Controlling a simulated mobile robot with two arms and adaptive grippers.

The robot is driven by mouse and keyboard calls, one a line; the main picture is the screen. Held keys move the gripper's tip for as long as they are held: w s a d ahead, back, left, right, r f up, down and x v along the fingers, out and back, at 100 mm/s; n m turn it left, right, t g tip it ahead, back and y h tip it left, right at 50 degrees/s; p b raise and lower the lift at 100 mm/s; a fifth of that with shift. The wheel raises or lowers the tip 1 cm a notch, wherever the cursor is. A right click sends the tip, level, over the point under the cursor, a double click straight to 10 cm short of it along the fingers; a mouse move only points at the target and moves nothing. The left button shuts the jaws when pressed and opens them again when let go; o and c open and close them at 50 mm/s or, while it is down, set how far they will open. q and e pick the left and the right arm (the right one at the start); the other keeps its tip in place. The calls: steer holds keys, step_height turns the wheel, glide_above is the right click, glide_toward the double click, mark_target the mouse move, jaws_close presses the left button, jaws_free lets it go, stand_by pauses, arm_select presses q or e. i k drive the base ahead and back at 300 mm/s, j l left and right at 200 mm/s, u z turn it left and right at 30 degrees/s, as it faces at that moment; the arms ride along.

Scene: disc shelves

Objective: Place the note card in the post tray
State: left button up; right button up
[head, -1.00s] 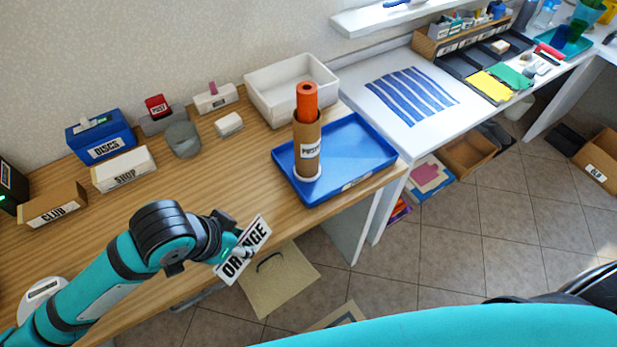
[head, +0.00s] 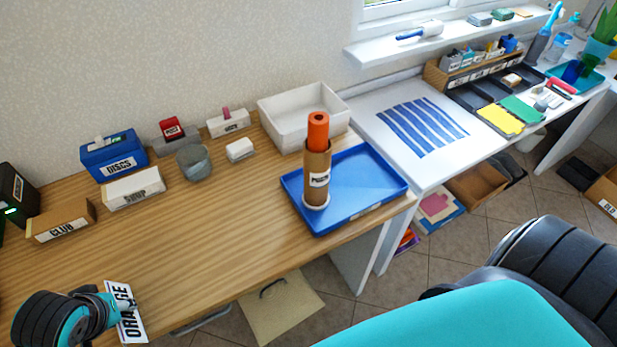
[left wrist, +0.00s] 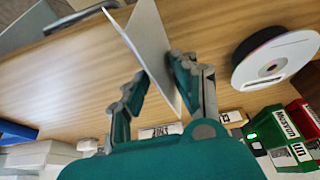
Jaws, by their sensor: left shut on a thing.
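A white note card (head: 131,324) marked ORANGE is held in my left gripper (head: 112,309), at the front left of the wooden desk in the head view. In the left wrist view the card (left wrist: 150,40) stands on edge between the two fingers of the gripper (left wrist: 157,88), which is shut on it. A blue tray (head: 380,200) lies at the desk's right end; the label on its front rim is too small to read. The card is well to the left of this tray. My right gripper is not in view.
A cardboard tube (head: 316,185) with an orange roll stands in the blue tray's left part. A white bin (head: 290,137) stands behind. Boxes marked DISCS (head: 112,158), SHOP (head: 133,192) and CLUB (head: 62,222) line the back left. The desk's middle is clear.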

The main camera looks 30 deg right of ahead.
mark_target(357, 180)
steer(key=l+u, duration=0.25)
steer(key=l, duration=0.2)
steer(key=k+l+u, duration=0.1)
steer(key=l+u, duration=0.15)
steer(key=l, duration=0.15)
steer(key=k+l+u, duration=0.15)
steer(key=l+u, duration=0.15)
steer(key=k+l+u, duration=0.25)
steer(key=l, duration=0.25)
steer(key=k+l, duration=0.1)
steer(key=l, duration=0.75)
steer(key=k+l, duration=0.15)
steer(key=l, duration=0.25)
steer(key=l+u, duration=0.1)
steer(key=l, duration=0.35)
steer(key=i, duration=0.05)
